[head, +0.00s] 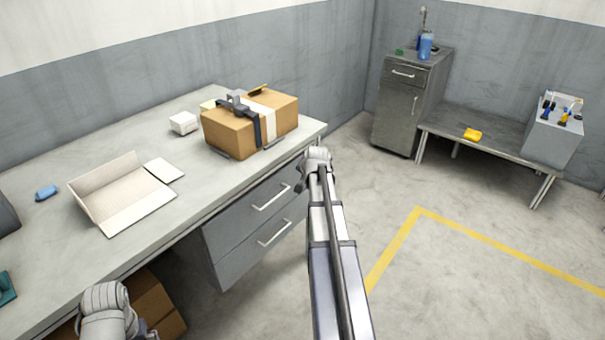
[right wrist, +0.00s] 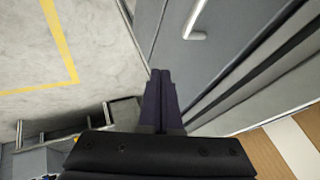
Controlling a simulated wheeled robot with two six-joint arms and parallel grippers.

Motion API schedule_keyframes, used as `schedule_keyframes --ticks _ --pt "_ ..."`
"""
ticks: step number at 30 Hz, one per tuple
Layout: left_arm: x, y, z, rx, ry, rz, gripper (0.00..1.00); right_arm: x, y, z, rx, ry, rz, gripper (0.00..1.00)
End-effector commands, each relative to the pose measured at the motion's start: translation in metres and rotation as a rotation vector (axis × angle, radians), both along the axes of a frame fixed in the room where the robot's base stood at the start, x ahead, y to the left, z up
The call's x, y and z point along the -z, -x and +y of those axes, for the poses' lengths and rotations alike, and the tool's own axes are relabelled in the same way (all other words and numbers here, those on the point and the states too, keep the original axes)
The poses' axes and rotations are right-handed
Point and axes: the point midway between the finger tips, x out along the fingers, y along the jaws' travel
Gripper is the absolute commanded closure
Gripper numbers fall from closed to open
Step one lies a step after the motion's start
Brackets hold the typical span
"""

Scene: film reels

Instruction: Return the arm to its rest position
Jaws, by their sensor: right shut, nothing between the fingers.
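My right arm comes in from the bottom middle of the head view and reaches up past the front right corner of the counter (head: 60,160). Its grey rounded joint shows at the far end, and the gripper's fingers cannot be made out there. In the right wrist view my right gripper (right wrist: 160,78) is shut, with its dark fingers together and nothing between them. It is beside the grey drawer front (right wrist: 208,75), over the floor. Of my left arm only a grey rounded part shows at the bottom left of the head view, and the left gripper is out of sight.
A cardboard box (head: 228,136) with a white band and a dark strapped item stands near the counter's right end. An open cream folder (head: 125,205), a white block (head: 184,122) and a blue item (head: 46,192) lie left. A cabinet (head: 400,105) and low bench (head: 490,138) stand behind. Floor right is clear.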

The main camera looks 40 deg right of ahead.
Motion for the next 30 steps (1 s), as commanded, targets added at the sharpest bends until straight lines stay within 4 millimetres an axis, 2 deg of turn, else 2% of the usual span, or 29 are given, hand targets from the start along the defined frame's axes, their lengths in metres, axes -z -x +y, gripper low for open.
schedule_keyframes --ticks 1,6,19,21,23,26,29,30 --pt "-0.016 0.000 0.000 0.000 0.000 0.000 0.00 -0.016 0.008 0.004 0.001 0.000 0.001 1.00" --pt "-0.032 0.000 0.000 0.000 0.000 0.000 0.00 -0.032 0.020 0.010 0.001 0.000 0.001 1.00" --pt "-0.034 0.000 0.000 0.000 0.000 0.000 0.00 -0.033 0.023 0.012 0.001 0.000 0.001 1.00" --pt "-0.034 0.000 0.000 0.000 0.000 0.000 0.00 -0.033 0.022 0.017 -0.010 0.000 0.007 1.00" --pt "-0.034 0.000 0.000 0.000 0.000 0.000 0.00 -0.031 0.018 0.032 -0.039 0.001 0.021 1.00" --pt "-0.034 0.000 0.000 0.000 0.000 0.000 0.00 -0.026 0.009 0.079 -0.140 0.005 0.071 1.00" --pt "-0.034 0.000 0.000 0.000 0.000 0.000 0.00 -0.018 0.003 0.149 -0.296 0.016 0.150 1.00" --pt "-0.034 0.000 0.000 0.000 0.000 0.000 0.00 -0.015 0.003 0.179 -0.364 0.022 0.186 1.00"
